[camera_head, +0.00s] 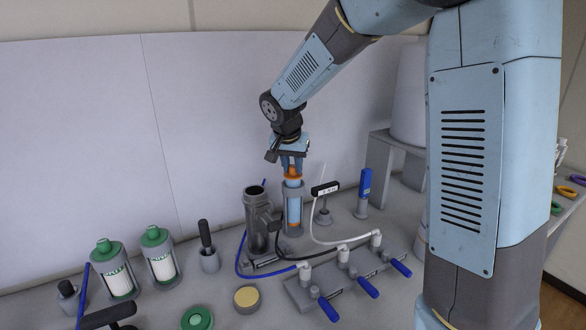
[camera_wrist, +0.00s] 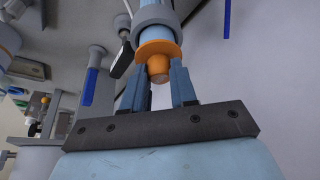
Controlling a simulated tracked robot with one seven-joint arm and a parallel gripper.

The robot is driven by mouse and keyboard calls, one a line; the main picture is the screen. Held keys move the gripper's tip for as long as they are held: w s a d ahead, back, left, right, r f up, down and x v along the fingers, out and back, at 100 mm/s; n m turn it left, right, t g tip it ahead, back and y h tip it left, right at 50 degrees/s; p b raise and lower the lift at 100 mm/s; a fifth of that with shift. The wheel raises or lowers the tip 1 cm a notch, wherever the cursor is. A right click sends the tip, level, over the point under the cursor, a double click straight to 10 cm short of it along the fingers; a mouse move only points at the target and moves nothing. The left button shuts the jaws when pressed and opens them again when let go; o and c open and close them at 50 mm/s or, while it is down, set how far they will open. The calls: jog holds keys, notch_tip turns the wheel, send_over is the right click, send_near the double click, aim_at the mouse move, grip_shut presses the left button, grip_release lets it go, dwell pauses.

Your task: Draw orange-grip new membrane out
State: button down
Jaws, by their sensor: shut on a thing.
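The new membrane (camera_head: 293,205) is a light blue cylinder with an orange grip (camera_head: 292,172) on top. It stands upright in a grey holder (camera_head: 294,226), its upper part showing above the holder's rim. My gripper (camera_head: 292,165) is above it, pointing down, with its fingers shut on the orange grip. In the wrist view the orange grip (camera_wrist: 158,62) sits between the two fingers of my gripper (camera_wrist: 160,75), with the blue body and grey ring beyond it. The membrane's lower end is hidden.
A dark grey housing (camera_head: 257,220) stands close left of the holder. A valve block (camera_head: 340,282) with blue levers and hoses is in front. Two green-capped canisters (camera_head: 160,254) stand at left. A blue-topped post (camera_head: 364,190) and a grey stand (camera_head: 385,150) are at right.

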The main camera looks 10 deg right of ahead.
notch_tip(320, 180, up, 19)
jog(key=shift+f, duration=0.2)
dwell(3.7)
